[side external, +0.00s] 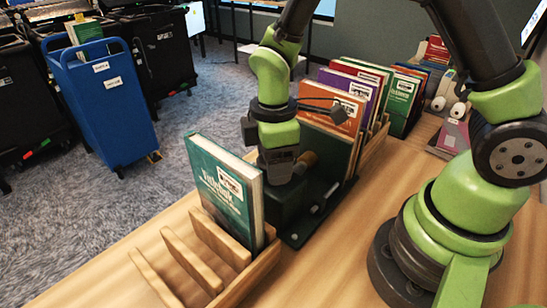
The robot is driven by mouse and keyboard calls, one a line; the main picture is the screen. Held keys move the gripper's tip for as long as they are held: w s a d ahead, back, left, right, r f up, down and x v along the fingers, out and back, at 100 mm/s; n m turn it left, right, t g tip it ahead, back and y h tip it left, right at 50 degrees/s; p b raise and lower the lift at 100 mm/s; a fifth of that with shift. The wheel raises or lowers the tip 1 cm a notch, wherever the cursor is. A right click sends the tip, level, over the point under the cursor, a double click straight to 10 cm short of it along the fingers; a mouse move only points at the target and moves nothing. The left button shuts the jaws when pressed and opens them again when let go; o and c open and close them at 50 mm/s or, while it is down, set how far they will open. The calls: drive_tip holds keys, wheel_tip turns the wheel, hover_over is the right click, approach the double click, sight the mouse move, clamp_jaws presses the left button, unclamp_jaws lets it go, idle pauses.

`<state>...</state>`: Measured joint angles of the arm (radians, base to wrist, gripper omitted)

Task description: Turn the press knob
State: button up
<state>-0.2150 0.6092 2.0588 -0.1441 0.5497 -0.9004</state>
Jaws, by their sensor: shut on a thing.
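The dark green book press (300,205) stands on the wooden table, between the slotted wooden rack and the row of books. My gripper (281,172) points down at the top of the press. It is shut on the press knob, which the fingers mostly hide. A tan rounded part (308,158) shows just right of the fingers; whether it belongs to the knob is hard to tell.
A teal book (225,190) stands upright in the slotted wooden rack (205,250) at the front left. Several upright books (352,90) fill a wooden holder behind the press. A blue cart (105,110) and black bins stand on the carpet beyond the table.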

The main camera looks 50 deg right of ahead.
drive_tip(key=m, duration=1)
idle(0.3)
drive_tip(key=shift+m, duration=0.4)
drive_tip(key=shift+w, duration=0.1)
drive_tip(key=o, duration=0.9)
wheel_tip(320, 180, up, 10)
